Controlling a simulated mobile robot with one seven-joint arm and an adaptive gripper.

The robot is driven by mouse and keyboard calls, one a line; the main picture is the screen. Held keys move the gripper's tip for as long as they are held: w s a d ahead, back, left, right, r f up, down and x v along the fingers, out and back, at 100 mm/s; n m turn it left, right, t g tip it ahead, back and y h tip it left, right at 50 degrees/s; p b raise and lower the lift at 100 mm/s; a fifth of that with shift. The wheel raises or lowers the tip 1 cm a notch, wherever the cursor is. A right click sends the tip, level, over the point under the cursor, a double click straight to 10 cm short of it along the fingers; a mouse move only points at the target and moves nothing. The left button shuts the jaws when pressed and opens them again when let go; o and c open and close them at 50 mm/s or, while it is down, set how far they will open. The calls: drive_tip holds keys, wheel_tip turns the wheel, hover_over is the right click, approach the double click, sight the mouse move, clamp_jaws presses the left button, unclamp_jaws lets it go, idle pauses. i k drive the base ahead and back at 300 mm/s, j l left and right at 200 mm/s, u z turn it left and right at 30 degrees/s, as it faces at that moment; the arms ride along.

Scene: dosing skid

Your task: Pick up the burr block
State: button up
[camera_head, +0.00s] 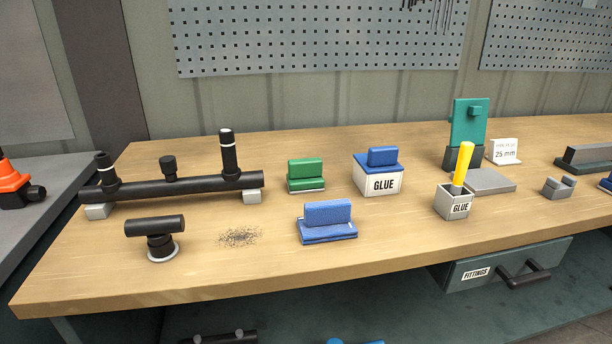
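No block carries a label naming it the burr block, so I cannot tell for certain which one it is. A blue block (327,223) with a raised grip on a wider base sits near the middle front of the table, right of a patch of dark specks (240,237). A green block (306,175) with a similar grip and a pale underside sits behind it. A small grey block (559,187) with a notched top lies at the right. All three rest on the table. My gripper is not in view.
The wooden workbench (390,244) carries a black pipe assembly (185,187) on pale supports, a black tee (155,232), a blue-lidded GLUE box (380,180), a GLUE pot (455,203) with a yellow handle, and a teal upright fixture (467,125). A FITTINGS drawer (505,268) is below.

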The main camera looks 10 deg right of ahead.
sight(303, 175)
drive_tip(key=k+l+z, duration=0.1)
drive_tip(key=z, duration=0.15)
drive_tip(key=l+z, duration=0.3)
drive_tip(key=i, duration=0.85)
